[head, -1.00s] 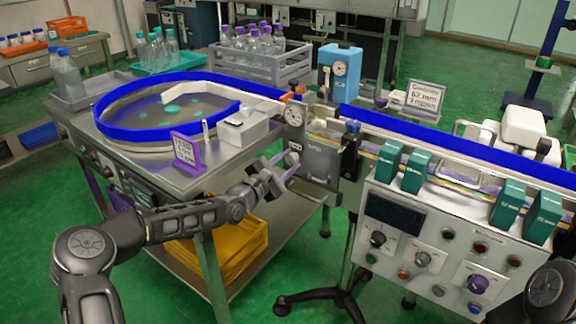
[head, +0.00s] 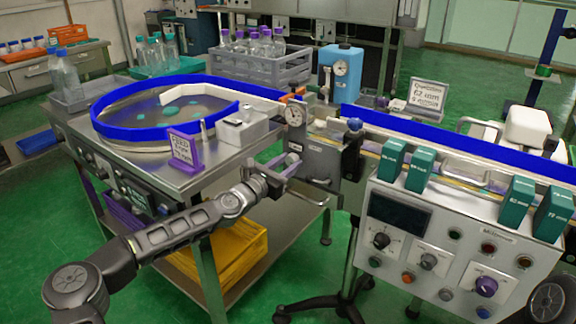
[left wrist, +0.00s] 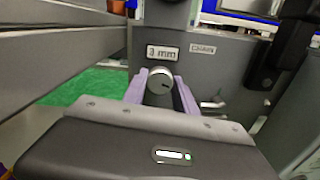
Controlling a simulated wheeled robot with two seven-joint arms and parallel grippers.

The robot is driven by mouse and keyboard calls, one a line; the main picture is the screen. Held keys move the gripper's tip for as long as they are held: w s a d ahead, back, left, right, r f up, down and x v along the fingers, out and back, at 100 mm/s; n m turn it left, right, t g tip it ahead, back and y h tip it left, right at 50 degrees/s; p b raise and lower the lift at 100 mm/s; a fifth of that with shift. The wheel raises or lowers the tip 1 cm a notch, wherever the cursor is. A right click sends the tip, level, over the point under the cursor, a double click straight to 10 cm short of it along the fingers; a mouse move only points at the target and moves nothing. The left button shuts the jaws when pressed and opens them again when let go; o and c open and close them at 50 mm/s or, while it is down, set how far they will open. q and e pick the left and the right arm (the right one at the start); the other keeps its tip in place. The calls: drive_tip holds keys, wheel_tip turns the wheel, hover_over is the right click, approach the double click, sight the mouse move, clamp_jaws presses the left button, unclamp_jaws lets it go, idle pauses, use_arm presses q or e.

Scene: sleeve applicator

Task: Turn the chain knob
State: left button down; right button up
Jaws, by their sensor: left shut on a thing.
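My left gripper (head: 290,162) has purple fingers and reaches the front of the grey metal box below the round dial. In the left wrist view its fingers (left wrist: 160,92) are closed around a small silver knob (left wrist: 160,78) with a dark mark on its face. A label reading "3 mm" (left wrist: 163,53) sits just above the knob. The head view hides the knob behind the gripper. My right gripper is not in view; a dark part of my right arm shows at the lower right.
A control panel (head: 409,279) with several knobs and buttons stands to the right. A steel table (head: 200,180) with a blue-rimmed round turntable (head: 150,139) is at the left. Green blocks (head: 517,203) stand along the blue-railed conveyor. A yellow crate (head: 235,255) sits on the lower shelf.

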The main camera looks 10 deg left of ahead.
use_arm(q)
drive_tip(key=shift+f, duration=0.1)
drive_tip(key=c, duration=1)
unclamp_jaws()
drive_tip(key=shift+o, duration=0.2)
drive_tip(key=v, duration=0.8)
drive_tip(key=shift+w, duration=0.1)
